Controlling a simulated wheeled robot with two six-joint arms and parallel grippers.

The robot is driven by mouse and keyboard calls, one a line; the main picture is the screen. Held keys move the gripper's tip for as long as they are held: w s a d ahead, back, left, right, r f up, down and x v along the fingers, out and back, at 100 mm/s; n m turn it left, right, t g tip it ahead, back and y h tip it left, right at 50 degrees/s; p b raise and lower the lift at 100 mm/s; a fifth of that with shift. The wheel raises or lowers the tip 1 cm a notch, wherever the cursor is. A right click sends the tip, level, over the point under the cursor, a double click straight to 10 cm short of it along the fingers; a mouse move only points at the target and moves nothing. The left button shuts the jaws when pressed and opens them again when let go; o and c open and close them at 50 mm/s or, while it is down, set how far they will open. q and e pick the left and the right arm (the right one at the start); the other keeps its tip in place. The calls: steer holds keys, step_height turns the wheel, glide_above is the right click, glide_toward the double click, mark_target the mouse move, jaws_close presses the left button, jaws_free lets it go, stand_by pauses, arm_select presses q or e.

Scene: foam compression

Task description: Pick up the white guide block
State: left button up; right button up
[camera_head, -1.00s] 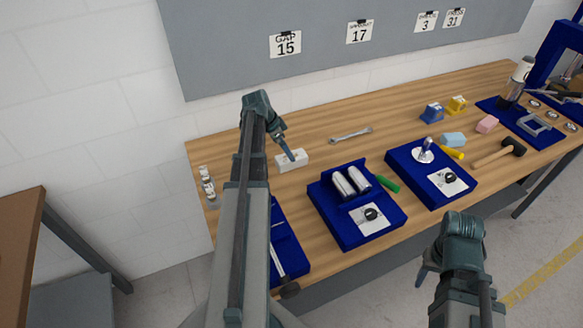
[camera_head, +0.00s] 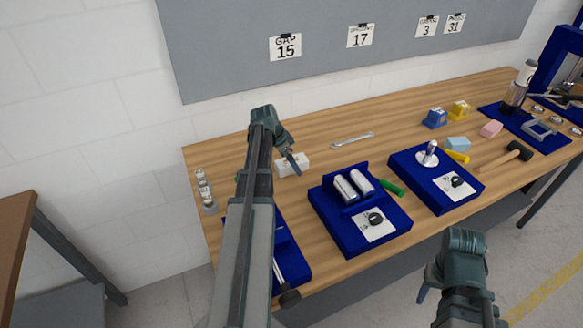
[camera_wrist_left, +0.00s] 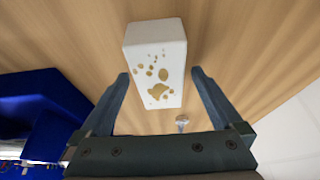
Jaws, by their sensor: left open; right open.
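The white guide block (camera_head: 293,164) lies on the wooden table in the head view, at the left part of the table. In the left wrist view the white guide block (camera_wrist_left: 156,62) has brown spots on it, and its near end lies between the finger tips. My left gripper (camera_head: 287,158) is at the block, partly covering its left end. In the left wrist view my left gripper (camera_wrist_left: 160,76) is open, with a finger on each side of the block and gaps to it. My right gripper (camera_head: 430,284) is open and empty, off the front edge of the table.
A blue fixture with two metal cylinders (camera_head: 359,213) stands right of the block. Another blue tray (camera_head: 287,258) lies nearer, partly behind my left arm. A wrench (camera_head: 352,140) lies behind the block. Small metal weights (camera_head: 204,188) stand at the table's left edge.

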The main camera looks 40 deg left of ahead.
arm_select(q)
steer(key=shift+f+b, duration=0.25)
steer(key=shift+b, duration=0.05)
steer(key=shift+c, duration=0.3)
jaws_close()
stand_by(0.6)
